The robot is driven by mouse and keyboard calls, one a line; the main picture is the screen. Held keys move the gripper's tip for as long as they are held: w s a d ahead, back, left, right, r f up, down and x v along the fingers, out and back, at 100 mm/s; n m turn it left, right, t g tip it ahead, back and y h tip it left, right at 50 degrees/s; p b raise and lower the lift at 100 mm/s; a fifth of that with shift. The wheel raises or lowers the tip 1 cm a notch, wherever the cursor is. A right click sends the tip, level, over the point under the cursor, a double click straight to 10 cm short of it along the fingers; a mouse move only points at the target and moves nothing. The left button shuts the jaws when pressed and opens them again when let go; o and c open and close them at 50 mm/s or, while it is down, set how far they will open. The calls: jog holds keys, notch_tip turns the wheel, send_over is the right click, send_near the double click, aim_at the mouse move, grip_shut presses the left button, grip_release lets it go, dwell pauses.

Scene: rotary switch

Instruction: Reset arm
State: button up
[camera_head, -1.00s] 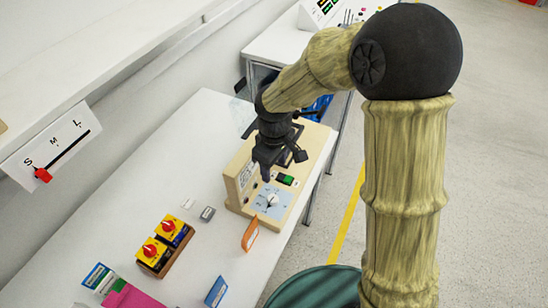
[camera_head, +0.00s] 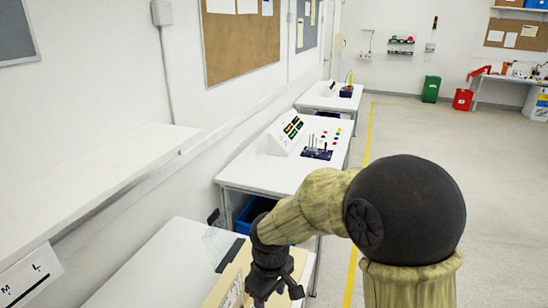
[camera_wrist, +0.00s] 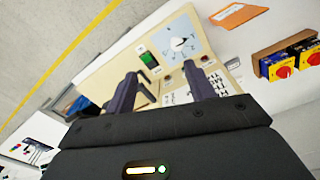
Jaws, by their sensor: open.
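My gripper (camera_wrist: 160,92) is open and empty in the wrist view, its two dark fingers apart. Between and beyond them is the beige switch panel (camera_wrist: 115,75), with a white rotary knob (camera_wrist: 180,43) on a pale blue dial plate and a green rocker switch (camera_wrist: 148,60). The knob stands clear of the fingers. In the head view my gripper (camera_head: 272,298) hangs at the bottom edge, above the beige panel (camera_head: 228,285). The fingertips are cut off there, and the dial is out of that view.
Yellow-and-red rotary switches (camera_wrist: 312,58) sit in a brown holder beside an orange card (camera_wrist: 238,14). Another white table (camera_head: 270,172) with a control console stands beyond. A blue bin (camera_head: 255,212) is under it. Open floor (camera_head: 420,125) lies right.

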jog(key=s+d+m+t, duration=0.1)
jog(key=s+d+m, duration=0.3)
jog(key=d, duration=0.4)
jog(key=s+d+m+t, duration=0.1)
jog(key=s+d+m, duration=0.3)
jog(key=d, duration=0.5)
jog(key=shift+r+m, duration=0.4)
jog(key=shift+m, duration=0.6)
dwell(1.2)
